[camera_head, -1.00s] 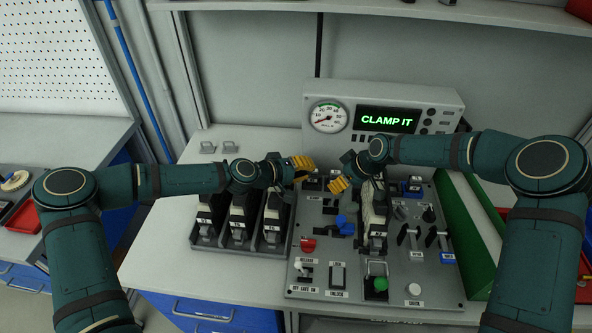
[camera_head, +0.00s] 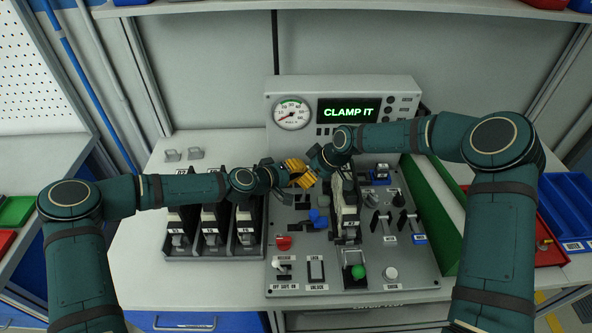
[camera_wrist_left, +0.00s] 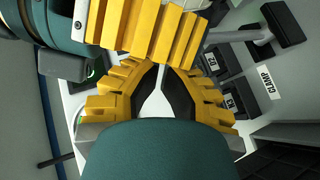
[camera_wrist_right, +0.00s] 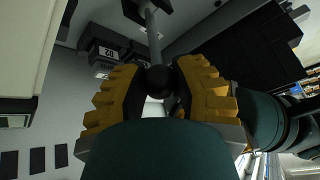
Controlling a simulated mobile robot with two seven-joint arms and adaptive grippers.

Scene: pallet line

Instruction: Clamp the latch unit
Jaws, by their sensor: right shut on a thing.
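The latch unit (camera_head: 347,212), black and pale grey, stands in the control panel (camera_head: 432,282); my right arm partly hides its upper end. My right gripper (camera_head: 309,180) is at the panel's upper left of the unit. In the right wrist view it is shut on a black ball knob (camera_wrist_right: 158,80) at the end of a grey rod (camera_wrist_right: 152,38). My left gripper (camera_head: 292,172) is close beside the right one, their yellow fingers overlapping in the head view. In the left wrist view (camera_wrist_left: 160,80) its fingertips lie close together, partly covered by the right gripper's fingers. The panel display (camera_head: 348,111) reads "CLAMP IT".
A black rack (camera_head: 227,250) with three similar units stands left of the panel. A pressure gauge (camera_head: 291,114) is behind it. Blue (camera_head: 320,221), red (camera_head: 283,243) and green (camera_head: 358,271) controls stick up from the panel.

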